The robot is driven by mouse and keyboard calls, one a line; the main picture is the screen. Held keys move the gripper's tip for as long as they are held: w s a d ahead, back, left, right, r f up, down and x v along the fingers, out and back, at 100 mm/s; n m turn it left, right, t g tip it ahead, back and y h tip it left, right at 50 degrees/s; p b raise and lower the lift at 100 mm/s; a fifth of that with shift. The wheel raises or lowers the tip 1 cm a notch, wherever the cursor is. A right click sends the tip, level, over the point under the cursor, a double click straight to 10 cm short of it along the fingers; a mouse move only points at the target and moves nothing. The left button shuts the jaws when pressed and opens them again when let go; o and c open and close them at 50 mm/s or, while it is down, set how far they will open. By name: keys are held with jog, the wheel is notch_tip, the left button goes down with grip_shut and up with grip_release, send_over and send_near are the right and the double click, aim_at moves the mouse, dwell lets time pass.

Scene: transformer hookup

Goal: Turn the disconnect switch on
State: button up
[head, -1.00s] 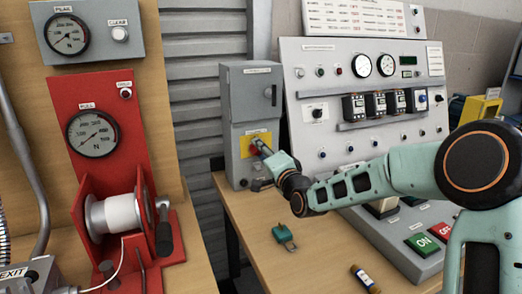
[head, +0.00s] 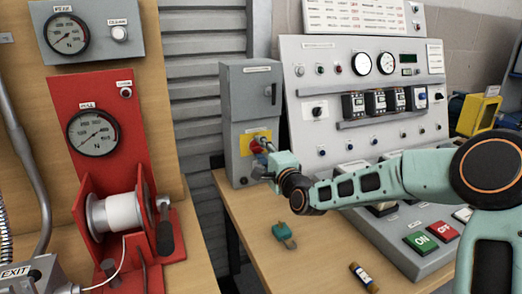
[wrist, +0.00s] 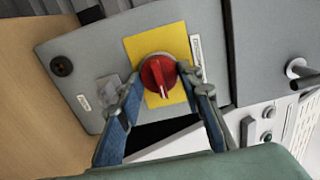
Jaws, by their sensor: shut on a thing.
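The disconnect switch is a red rotary knob (wrist: 157,76) on a yellow plate (wrist: 178,42), on the front of a grey cabinet (head: 252,100). In the head view the knob (head: 256,146) is partly hidden by my gripper (head: 264,150). In the wrist view my gripper (wrist: 162,82) has one finger on each side of the knob, with the fingertips at its sides. It is shut on the knob. The knob's handle bar looks tilted in the wrist view, which is itself rotated.
A sloped grey control panel (head: 330,80) with gauges and switches stands right of the cabinet. A red winch stand (head: 75,130) is at left.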

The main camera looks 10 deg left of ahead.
jog(key=o, duration=1.2)
jog(key=shift+c, duration=0.2)
jog(key=v, duration=1.2)
